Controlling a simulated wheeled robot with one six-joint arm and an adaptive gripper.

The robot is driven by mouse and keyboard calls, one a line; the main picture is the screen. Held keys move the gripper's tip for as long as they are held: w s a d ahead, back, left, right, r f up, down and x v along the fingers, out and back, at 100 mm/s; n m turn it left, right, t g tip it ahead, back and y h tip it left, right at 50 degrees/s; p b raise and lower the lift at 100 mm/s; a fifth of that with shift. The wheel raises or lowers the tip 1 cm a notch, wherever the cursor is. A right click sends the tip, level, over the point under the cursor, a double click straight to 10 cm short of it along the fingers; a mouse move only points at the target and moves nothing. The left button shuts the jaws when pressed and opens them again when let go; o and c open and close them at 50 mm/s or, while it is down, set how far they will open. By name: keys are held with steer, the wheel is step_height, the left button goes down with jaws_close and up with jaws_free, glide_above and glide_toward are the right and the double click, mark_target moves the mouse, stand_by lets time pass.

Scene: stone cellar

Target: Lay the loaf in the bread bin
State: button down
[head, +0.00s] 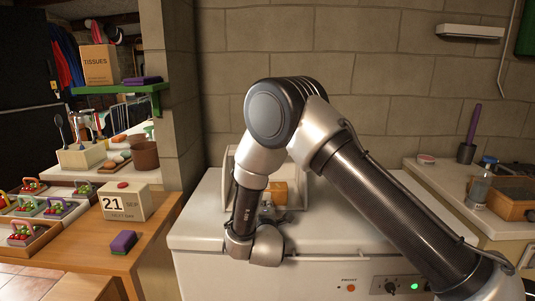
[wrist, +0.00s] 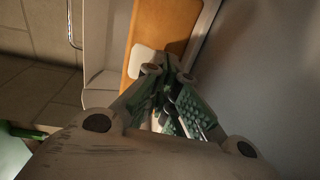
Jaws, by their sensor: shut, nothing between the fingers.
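A white open-fronted box (head: 303,178), which looks like the bread bin, stands on the white freezer behind my arm. An orange-brown block (head: 278,190), which may be the loaf, shows inside its outline, partly hidden by my arm. In the wrist view an orange-brown surface (wrist: 170,25) lies between pale walls, just beyond the fingertips; I cannot tell whether it is the loaf. My gripper (wrist: 168,68) is shut and empty, with its green padded fingers together close to that surface. In the head view my arm's wrist mostly hides the gripper.
The freezer top (head: 340,235) is clear to the right of my arm. A wooden table at left holds a calendar block (head: 124,203), a purple sponge (head: 123,242) and several small baskets. A counter at right holds a bottle (head: 479,188) and a wooden crate (head: 512,204).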

steer(key=shift+w, duration=0.25)
steer(key=shift+w, duration=0.15)
steer(key=shift+w, duration=0.85)
steer(key=shift+w, duration=0.1)
steer(key=shift+w, duration=0.9)
steer(key=shift+w+a, duration=0.1)
steer(key=shift+w, duration=0.8)
steer(key=shift+s+d, duration=0.15)
steer(key=shift+s, duration=3.85)
steer(key=shift+s+d, duration=0.1)
steer(key=shift+s, duration=3.85)
